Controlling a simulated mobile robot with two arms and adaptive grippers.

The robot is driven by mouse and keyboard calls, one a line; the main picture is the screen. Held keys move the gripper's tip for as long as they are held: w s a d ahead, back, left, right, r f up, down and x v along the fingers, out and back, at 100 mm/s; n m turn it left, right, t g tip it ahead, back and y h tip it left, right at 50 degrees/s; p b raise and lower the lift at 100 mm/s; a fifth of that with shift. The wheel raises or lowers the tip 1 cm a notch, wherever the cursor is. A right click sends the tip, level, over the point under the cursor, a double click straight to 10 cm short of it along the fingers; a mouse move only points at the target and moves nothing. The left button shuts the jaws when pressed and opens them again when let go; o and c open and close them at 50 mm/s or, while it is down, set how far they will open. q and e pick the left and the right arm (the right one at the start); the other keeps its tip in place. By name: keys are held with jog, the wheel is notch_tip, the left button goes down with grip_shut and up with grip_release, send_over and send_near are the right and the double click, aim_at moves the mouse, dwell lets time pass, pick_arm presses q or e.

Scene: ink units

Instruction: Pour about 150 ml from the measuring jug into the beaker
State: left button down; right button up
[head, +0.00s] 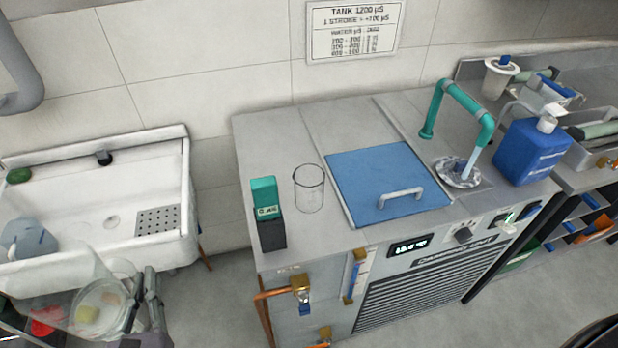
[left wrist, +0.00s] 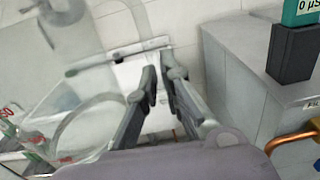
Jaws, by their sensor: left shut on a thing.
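My left gripper (head: 146,274) is at the lower left of the head view, in front of the sink, with its fingers close together. It is shut on the clear measuring jug (head: 70,278), apparently at its handle, which the fingers hide. The jug's see-through wall and round outline also show left of the fingers in the left wrist view (left wrist: 85,125), with red markings near the edge. I cannot tell its liquid level. The clear glass beaker (head: 309,190) stands upright on the grey unit top, right of and apart from my gripper. It looks empty. My right gripper is not in view.
A teal meter in a dark holder (head: 272,233) stands left of the beaker. A blue lid (head: 385,180) with a handle lies to its right. Water runs from a teal tap (head: 462,100) beside a blue canister (head: 532,150). A white sink (head: 100,200) is behind my gripper.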

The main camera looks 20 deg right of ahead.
pick_arm(q)
jog(key=shift+d+r, duration=0.1)
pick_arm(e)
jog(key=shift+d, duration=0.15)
pick_arm(q)
jog(key=shift+s+a, duration=0.15)
jog(key=shift+a, duration=0.05)
jog(key=shift+s+a, duration=0.1)
jog(key=shift+a, duration=0.1)
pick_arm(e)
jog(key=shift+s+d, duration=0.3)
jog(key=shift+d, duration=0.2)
